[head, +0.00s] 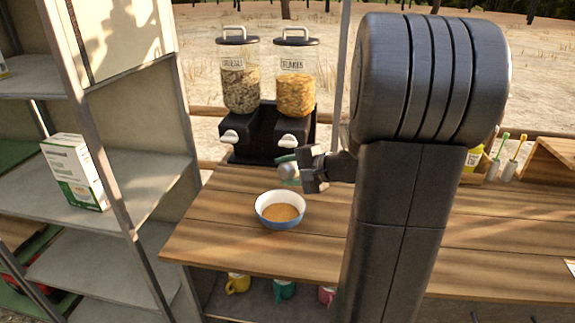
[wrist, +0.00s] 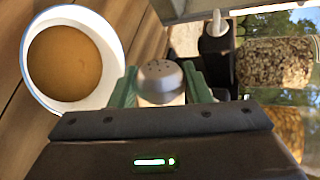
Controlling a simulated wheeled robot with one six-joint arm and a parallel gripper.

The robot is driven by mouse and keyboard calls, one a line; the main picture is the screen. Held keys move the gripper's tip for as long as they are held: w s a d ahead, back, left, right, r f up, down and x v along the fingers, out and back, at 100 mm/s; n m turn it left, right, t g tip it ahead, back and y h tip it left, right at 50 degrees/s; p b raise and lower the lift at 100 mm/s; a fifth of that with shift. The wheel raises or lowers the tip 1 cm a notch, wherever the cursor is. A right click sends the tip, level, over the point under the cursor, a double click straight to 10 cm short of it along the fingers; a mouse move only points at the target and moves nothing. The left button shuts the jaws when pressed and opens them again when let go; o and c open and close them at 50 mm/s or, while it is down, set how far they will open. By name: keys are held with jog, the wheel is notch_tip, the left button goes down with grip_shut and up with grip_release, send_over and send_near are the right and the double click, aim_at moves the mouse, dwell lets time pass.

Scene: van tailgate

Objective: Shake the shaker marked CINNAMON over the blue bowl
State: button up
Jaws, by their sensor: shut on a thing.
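My gripper (wrist: 160,88) is shut on a shaker (wrist: 160,72) with a perforated metal cap. Its green fingers stand on both sides of the shaker. In the head view my gripper (head: 292,168) and the shaker (head: 287,175) are above the table, near the far side of the bowl. The shaker's label is not visible, so I cannot read its marking. The blue bowl (head: 272,221) stands on the wooden table, white inside, with brown-orange contents. In the wrist view the bowl (wrist: 28,84) is to the left of the shaker. No falling powder shows.
Two dispensers, one of oats-like cereal (head: 240,85) and one of flakes (head: 295,90), stand on a black base behind the bowl. A metal shelf with a green-white box (head: 74,172) is at left. Mugs (head: 238,284) sit below the table. My arm hides the table's middle.

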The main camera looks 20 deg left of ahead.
jog(key=w+r+m+g+p, duration=0.1)
jog(key=p, duration=0.2)
jog(key=w+r+m+g+p, duration=0.1)
jog(key=p, duration=0.3)
jog(key=shift+w+d+r+m+y, duration=0.1)
jog(key=shift+d+r+m+y, duration=0.1)
jog(key=shift+d+m+y, duration=0.15)
jog(key=r+m+p, duration=0.1)
jog(key=p, duration=0.1)
jog(key=w+m+g+y+p, duration=0.1)
jog(key=p, duration=0.1)
jog(key=shift+w+d+r+g+p, duration=0.1)
jog(key=shift+d+r+g+p, duration=0.05)
jog(key=shift+r+g+p, duration=0.2)
jog(key=m+p, duration=0.1)
jog(key=p, duration=0.1)
jog(key=w+r+m+y+p, duration=0.1)
jog(key=p, duration=0.1)
jog(key=r+m+g+y+p, duration=0.1)
jog(key=m, duration=0.1)
jog(key=shift+w+d+r+p, duration=0.25)
jog(key=shift+w+p, duration=0.05)
jog(key=shift+p, duration=0.1)
jog(key=m+p, duration=0.1)
jog(key=w+r+m+g+y+p, duration=0.1)
jog(key=shift+d+m+p, duration=0.1)
jog(key=shift+m+p, duration=0.15)
jog(key=shift+p, duration=0.1)
jog(key=shift+w, duration=0.1)
jog(key=shift+d, duration=0.1)
